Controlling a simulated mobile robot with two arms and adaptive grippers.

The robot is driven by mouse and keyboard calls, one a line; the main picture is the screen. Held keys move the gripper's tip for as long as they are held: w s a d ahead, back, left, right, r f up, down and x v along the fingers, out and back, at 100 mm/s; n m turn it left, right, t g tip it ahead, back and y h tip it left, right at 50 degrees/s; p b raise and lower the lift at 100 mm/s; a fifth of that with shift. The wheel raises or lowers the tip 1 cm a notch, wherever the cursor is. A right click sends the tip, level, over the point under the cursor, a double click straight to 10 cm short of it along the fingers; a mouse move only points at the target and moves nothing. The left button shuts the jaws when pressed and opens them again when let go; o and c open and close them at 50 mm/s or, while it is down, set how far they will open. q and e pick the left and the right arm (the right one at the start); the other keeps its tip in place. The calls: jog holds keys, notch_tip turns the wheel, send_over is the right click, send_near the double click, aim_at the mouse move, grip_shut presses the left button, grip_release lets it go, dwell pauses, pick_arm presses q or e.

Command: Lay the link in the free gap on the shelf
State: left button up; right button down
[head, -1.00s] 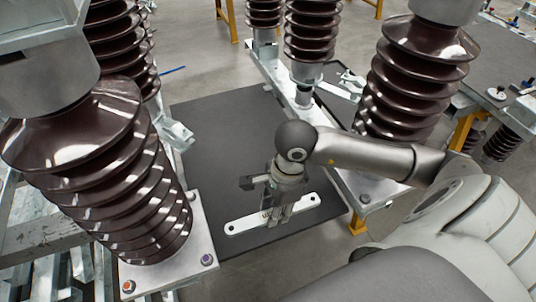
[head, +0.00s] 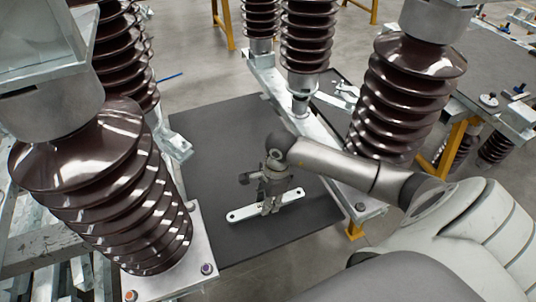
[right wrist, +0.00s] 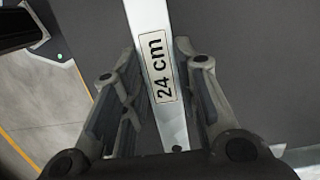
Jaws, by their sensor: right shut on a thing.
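The link (head: 240,214) is a flat pale metal bar with a hole near each end. In the head view it sits over the dark grey panel (head: 215,135) between the ribbed insulators; I cannot tell whether it touches the panel. My right gripper (head: 268,208) points down and is shut on the link near its middle. In the right wrist view the link (right wrist: 148,18) runs between the two fingers and bears a "24 cm" label. I cannot make out which surface is the shelf or where its free gap is. My left gripper is out of view.
A large brown insulator (head: 100,200) stands at the left on a bolted metal plate (head: 200,235). Another brown insulator (head: 405,95) stands right of my gripper, close to my right arm. A grey worktable (head: 480,65) with small parts is at the upper right.

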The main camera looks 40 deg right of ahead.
notch_tip(320, 180, down, 2)
jog(key=shift+p, duration=0.45)
jog(key=shift+f, duration=0.4)
jog(key=shift+f, duration=0.1)
jog(key=shift+f, duration=0.1)
jog(key=c, duration=1.1)
grip_release()
